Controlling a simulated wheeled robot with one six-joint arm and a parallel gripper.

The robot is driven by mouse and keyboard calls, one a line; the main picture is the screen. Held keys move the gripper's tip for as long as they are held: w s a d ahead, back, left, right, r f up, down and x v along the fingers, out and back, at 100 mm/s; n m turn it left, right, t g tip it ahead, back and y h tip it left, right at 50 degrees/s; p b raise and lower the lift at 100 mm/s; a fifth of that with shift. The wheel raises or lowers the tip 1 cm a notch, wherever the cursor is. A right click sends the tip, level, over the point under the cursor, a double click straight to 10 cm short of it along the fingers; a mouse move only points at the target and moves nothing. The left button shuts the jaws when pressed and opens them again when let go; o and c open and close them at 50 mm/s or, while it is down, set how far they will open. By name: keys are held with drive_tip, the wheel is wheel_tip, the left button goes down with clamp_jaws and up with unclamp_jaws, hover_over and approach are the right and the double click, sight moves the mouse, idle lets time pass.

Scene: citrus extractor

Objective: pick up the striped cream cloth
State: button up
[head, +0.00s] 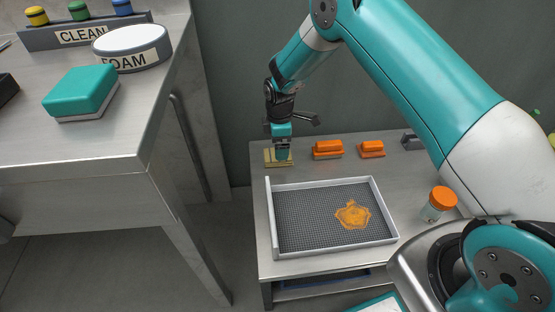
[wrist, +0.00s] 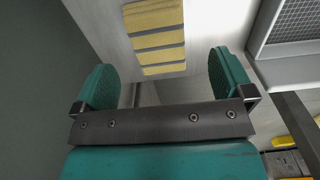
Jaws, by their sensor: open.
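The striped cream cloth (head: 271,160) lies at the back left corner of the low steel table. It is a small yellowish pad with dark stripes, and it shows in full in the wrist view (wrist: 155,38), ahead of the fingertips. My gripper (head: 284,153) points down just above the cloth and hides part of it in the head view. In the wrist view my gripper (wrist: 164,82) has its two teal fingers apart, one on each side of the cloth's line, with nothing between them.
A white-rimmed tray (head: 268,222) with a grey mesh and an orange patch stands in front of the cloth. Two orange blocks (head: 328,149) (head: 371,149) lie to the right. An orange-capped jar (head: 438,203) stands at the right. A higher steel counter (head: 150,120) is at left.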

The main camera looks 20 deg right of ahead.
sight(269, 160)
drive_tip(key=f+b, duration=0.1)
drive_tip(key=f, duration=0.4)
drive_tip(key=shift+w+a+f+b, duration=0.15)
drive_tip(key=shift+w+f+b, duration=0.05)
drive_tip(key=shift+f+b, duration=0.2)
drive_tip(key=shift+r, duration=0.1)
drive_tip(key=shift+c, duration=0.5)
drive_tip(key=c, duration=0.9)
